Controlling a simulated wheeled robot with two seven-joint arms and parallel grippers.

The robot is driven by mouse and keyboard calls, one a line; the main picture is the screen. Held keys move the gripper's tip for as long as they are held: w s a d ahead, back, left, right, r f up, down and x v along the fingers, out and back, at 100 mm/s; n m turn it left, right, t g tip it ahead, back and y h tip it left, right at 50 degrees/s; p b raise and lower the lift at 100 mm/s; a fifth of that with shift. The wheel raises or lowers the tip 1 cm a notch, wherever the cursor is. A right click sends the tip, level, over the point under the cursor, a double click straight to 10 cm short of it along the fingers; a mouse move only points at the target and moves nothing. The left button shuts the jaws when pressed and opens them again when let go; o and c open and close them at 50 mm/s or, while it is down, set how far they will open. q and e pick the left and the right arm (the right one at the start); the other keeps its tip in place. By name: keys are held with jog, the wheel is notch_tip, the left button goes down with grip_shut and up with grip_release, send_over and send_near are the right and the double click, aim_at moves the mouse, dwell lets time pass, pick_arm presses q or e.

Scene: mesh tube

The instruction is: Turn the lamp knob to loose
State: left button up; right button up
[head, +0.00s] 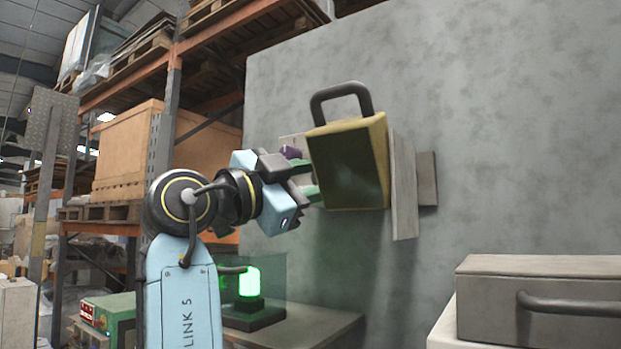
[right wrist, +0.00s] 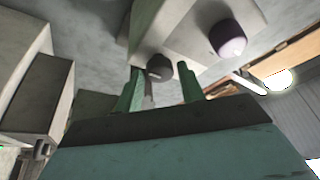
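A lamp (head: 352,165) with a yellow housing, dark front face and black top handle is fixed to the grey wall. My right gripper (head: 308,180) is at the lamp's left side in the head view, its green fingers partly hidden behind the housing. In the right wrist view the gripper (right wrist: 160,84) is open. A dark round knob (right wrist: 159,68) shows between its fingertips, with a gap on each side; whether the fingers reach around it I cannot tell. A purple knob (right wrist: 228,39) sits to the right, and also shows in the head view (head: 290,152). My left gripper is not in view.
A grey box with a handle (head: 535,295) stands at lower right. A green lit light (head: 249,281) stands on a table below my right arm. Grey plates (head: 404,185) stand behind the lamp. Shelving with crates (head: 125,150) is at left. The wall right of the lamp is bare.

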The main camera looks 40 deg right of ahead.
jog(key=c, duration=0.6)
jog(key=shift+n+t+b, duration=0.4)
jog(key=shift+n+b, duration=0.2)
jog(key=shift+n, duration=0.3)
jog(key=shift+c, duration=0.2)
jog(key=o, duration=1)
jog(key=shift+f+b+v, duration=0.2)
jog(key=shift+b+v, duration=1.9)
jog(key=shift+v, duration=4.6)
